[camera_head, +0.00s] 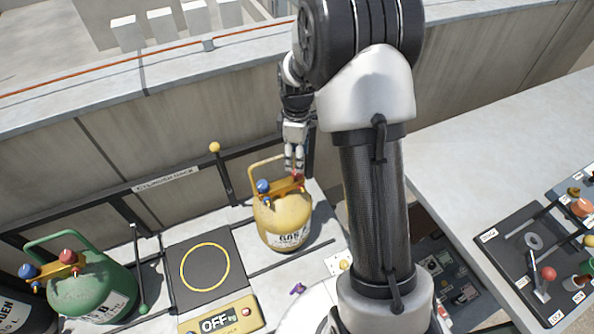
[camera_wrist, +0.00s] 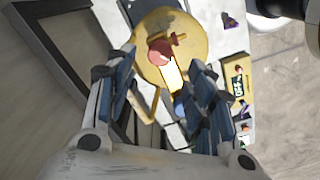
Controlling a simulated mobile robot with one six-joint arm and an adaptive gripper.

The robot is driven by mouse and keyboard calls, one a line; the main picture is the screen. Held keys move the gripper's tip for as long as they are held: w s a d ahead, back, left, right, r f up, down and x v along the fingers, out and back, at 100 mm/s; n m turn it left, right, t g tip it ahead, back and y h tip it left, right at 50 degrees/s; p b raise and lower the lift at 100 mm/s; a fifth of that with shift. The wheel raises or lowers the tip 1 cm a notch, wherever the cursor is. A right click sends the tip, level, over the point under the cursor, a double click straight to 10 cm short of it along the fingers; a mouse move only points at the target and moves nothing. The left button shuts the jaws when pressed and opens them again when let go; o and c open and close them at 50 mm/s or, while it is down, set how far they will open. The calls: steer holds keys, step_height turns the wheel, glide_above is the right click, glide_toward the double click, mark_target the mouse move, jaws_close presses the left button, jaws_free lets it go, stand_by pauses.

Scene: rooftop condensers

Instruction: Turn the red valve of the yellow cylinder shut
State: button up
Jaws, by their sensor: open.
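The yellow cylinder (camera_head: 283,222) stands upright on the bench. Its red valve (camera_head: 298,175) sits at the right end of the top bar and its blue valve (camera_head: 263,186) at the left end. My gripper (camera_head: 293,165) points down just above the red valve and partly hides it. In the wrist view my gripper (camera_wrist: 163,72) is open, with the red valve (camera_wrist: 160,52) showing between or just beyond the fingertips. Nothing is held; I cannot tell whether a finger touches the valve. The blue valve (camera_wrist: 179,107) is close to the right finger.
A green cylinder (camera_head: 95,290) with red and blue valves stands at the left. A black pad with a yellow ring (camera_head: 205,267) and an OFF display (camera_head: 220,320) lie between them. A rack rail with a yellow-knobbed lever (camera_head: 215,147) runs behind. A side table (camera_head: 480,160) is at right.

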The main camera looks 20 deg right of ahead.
mark_target(297, 174)
step_height(297, 174, down, 6)
steer(key=shift+f+b, duration=0.1)
steer(key=shift+b, duration=0.6)
steer(key=c, duration=1.1)
steer(key=shift+o, duration=0.2)
